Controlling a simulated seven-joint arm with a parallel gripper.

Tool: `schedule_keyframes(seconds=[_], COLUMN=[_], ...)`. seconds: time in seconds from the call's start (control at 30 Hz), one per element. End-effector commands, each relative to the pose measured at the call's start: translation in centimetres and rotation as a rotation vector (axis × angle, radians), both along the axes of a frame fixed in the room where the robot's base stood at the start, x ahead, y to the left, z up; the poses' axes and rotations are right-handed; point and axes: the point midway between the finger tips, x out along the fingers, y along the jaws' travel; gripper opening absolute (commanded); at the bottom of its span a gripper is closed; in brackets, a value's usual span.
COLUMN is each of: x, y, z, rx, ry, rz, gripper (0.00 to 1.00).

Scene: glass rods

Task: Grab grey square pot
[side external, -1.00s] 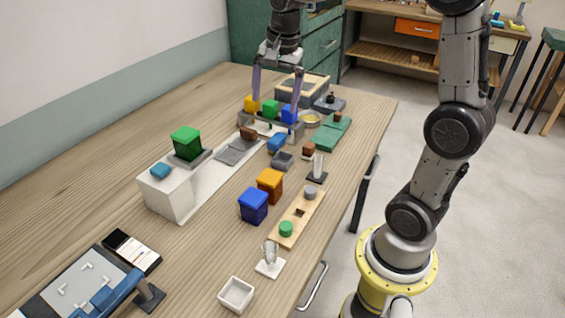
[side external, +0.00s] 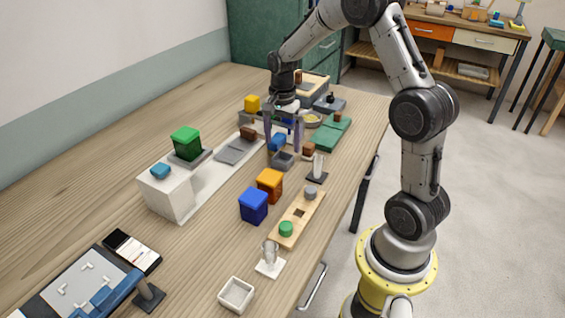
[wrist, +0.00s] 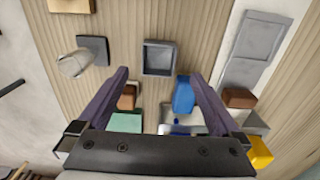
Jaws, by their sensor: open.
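The grey square pot (side external: 284,161) stands on the table, open at the top. In the wrist view the grey square pot (wrist: 158,58) looks empty and lies just past the fingertips, roughly centred between them. My gripper (side external: 282,150) is open and points down over the pot's area. Its two purple fingers (wrist: 160,76) are spread wider than the pot, with nothing held. I cannot tell the exact height of the tips over the pot.
A blue block (wrist: 184,95) is beside one finger and a brown block (wrist: 127,97) beside the other. A white piece on a dark base (wrist: 75,62) stands left of the pot. A flat grey tray (side external: 236,151) lies at left. Orange block (side external: 270,184) and blue block (side external: 253,205) stand nearer the camera.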

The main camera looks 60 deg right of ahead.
Motion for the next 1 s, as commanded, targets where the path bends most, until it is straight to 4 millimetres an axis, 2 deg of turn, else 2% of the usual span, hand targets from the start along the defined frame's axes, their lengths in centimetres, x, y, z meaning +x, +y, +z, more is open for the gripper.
schedule_keyframes(seconds=[0.13, 0.4, 0.7, 0.77, 1.0], x=[-0.1, -0.3, -0.3, -0.3, -0.3], y=[0.2, 0.4, 0.4, 0.4, 0.4], z=[-1.2, -4.8, -5.3, -5.3, -5.3], rx=[0.001, 0.001, 0.0, 0.0, 0.0], ry=[0.003, 0.003, 0.0, 0.0, 0.0], rz=[0.001, 0.001, 0.0, 0.0, 0.0], gripper=[1.0, 1.0, 1.0, 0.93, 0.5])
